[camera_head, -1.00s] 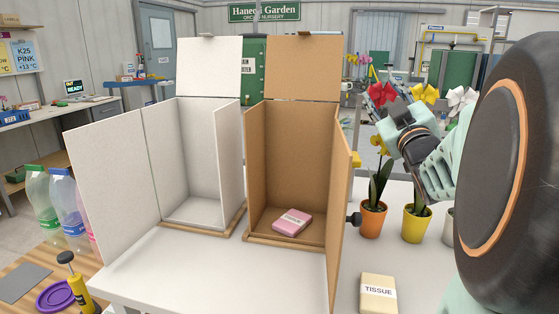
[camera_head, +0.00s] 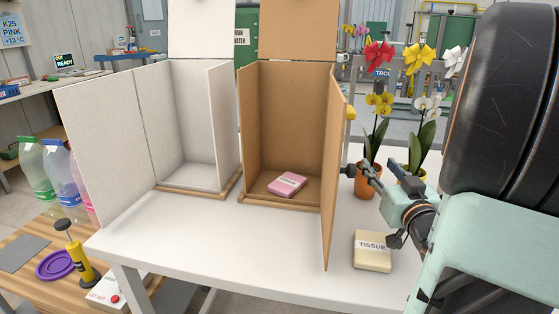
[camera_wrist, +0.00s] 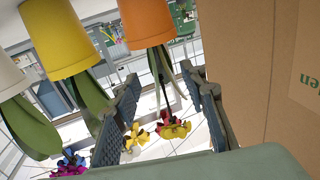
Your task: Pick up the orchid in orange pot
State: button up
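The orange pot (camera_head: 367,186) stands upright on the white table, right of the brown box, partly hidden by my gripper. Its orchid has a yellow bloom (camera_head: 379,104) and a red bow (camera_head: 379,55). My gripper (camera_head: 378,167) is low in front of the orange pot, fingers pointing at it, apart and empty. In the wrist view, which looks upside down, the orange pot (camera_wrist: 146,22) is at the top, with its stem and leaves (camera_wrist: 163,75) between the two open fingers (camera_wrist: 165,100). I cannot tell whether a finger touches the pot.
The yellow pot (camera_wrist: 58,38) and white pot (camera_wrist: 10,78) stand beside the orange one. The brown box (camera_head: 290,120), with an open door (camera_head: 332,190) and a pink packet (camera_head: 287,184), is close left. A tissue pack (camera_head: 373,262) lies in front.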

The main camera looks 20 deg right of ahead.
aim_at(372, 158)
jog(key=x, duration=0.4)
jog(key=b+x, duration=0.1)
jog(key=x, duration=0.2)
jog(key=shift+w+d+f, duration=0.1)
jog(key=shift+w+f, duration=0.15)
jog(key=shift+w, duration=0.15)
jog(key=shift+c, duration=0.2)
grip_shut()
